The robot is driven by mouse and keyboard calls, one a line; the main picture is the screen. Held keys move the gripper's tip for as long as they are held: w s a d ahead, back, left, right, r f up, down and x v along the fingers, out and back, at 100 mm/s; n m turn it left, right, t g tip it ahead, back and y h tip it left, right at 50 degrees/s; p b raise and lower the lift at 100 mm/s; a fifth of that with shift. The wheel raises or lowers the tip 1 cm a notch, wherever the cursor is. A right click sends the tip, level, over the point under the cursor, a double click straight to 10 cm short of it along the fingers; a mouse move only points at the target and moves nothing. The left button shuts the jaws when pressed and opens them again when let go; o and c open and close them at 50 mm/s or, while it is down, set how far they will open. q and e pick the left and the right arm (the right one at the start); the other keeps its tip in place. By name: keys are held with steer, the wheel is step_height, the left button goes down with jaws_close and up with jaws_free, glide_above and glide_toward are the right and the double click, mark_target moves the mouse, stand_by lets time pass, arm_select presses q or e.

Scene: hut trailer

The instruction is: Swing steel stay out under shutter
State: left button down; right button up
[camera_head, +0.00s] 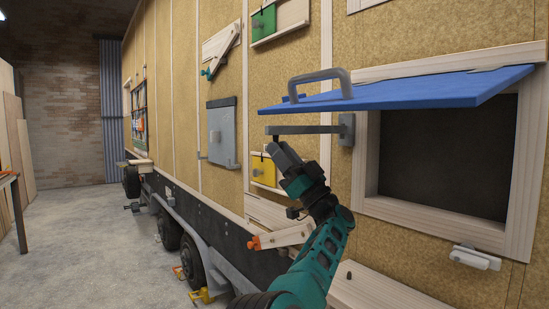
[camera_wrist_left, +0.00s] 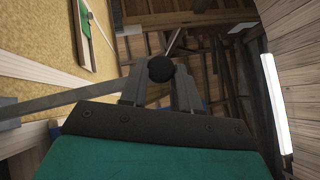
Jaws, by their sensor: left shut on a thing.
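The blue shutter (camera_head: 410,92) is raised, sticking out from the top of the window opening, with a grey handle (camera_head: 320,80) on its upper face. The steel stay (camera_head: 305,130) is a flat grey bar below the shutter's left part, joined to a bracket (camera_head: 347,130) beside the window frame. My left gripper (camera_head: 277,146) is at the stay's free end, just below the bar. In the left wrist view its fingers (camera_wrist_left: 160,85) are closed around a dark round knob (camera_wrist_left: 160,68), with the stay (camera_wrist_left: 75,101) running off to the left. My right gripper is out of view.
The dark window opening (camera_head: 445,150) has a pale wooden frame. A white latch (camera_head: 475,257) is below it. Yellow (camera_head: 264,170), grey (camera_head: 222,133) and green (camera_head: 263,22) panels are on the trailer wall. A wooden ledge (camera_head: 380,290) runs low. Open floor (camera_head: 90,245) is at left.

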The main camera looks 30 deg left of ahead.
arm_select(q)
steer(key=d+g, duration=0.1)
steer(key=n+g+b, duration=0.1)
steer(key=shift+s+d+f+g, duration=0.1)
steer(key=shift+s+d+g, duration=0.25)
steer(key=shift+d+g, duration=0.05)
steer(key=shift+d+f+g, duration=0.1)
steer(key=shift+g, duration=0.2)
steer(key=c, duration=1.2)
jaws_free()
steer(key=shift+o, duration=0.5)
steer(key=shift+s+d, duration=0.1)
